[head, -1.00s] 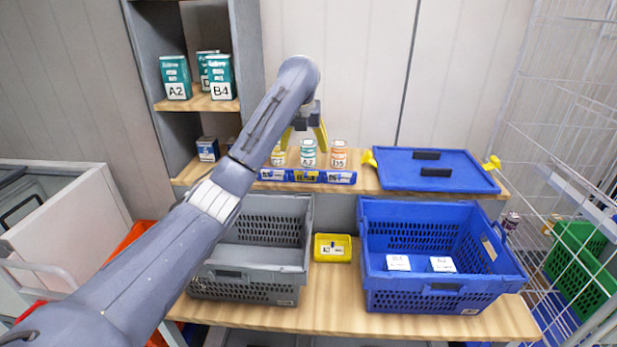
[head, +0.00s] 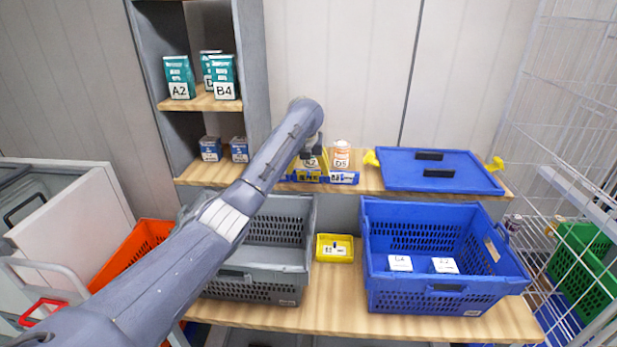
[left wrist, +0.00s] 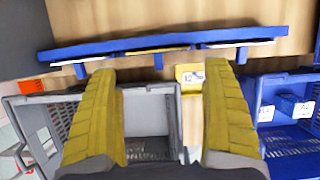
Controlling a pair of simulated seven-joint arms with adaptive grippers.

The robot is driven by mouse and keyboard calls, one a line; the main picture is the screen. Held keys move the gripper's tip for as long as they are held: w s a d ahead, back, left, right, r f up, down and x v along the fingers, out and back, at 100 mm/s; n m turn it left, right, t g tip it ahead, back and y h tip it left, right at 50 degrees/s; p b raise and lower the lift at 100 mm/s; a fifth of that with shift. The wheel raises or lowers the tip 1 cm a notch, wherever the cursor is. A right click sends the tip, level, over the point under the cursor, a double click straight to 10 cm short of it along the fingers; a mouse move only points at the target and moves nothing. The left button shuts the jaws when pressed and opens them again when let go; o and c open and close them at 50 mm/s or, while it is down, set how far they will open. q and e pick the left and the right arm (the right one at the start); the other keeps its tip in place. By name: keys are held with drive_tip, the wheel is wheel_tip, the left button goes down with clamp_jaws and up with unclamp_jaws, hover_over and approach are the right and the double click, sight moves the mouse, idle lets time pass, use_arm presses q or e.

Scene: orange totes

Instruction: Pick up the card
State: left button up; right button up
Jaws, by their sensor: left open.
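A blue rail (left wrist: 215,37) runs along the shelf edge and carries several cards. A yellow card (left wrist: 155,50) is in its middle, with a white card (left wrist: 240,43) to its right and another white card (left wrist: 85,58) to its left. My left gripper (left wrist: 162,75) is open and empty, its yellow fingers apart below the rail in the left wrist view. In the head view my left gripper (head: 311,163) is at the rail, in front of the bottles, and its arm hides the rail's left part. My right gripper is not in view.
An orange-labelled bottle (head: 341,157) stands behind the rail, and a blue lid (head: 400,170) lies to the right. Below are a grey crate (head: 270,258), a small yellow bin (head: 334,254) and a blue crate (head: 415,300) holding two boxes. A shelf unit (head: 250,60) stands left.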

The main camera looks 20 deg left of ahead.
sight(308, 175)
use_arm(q)
drive_tip(key=shift+x, duration=2.2)
drive_tip(key=shift+s+f, duration=0.1)
drive_tip(key=shift+s, duration=0.05)
drive_tip(key=shift+a, duration=0.1)
clamp_jaws()
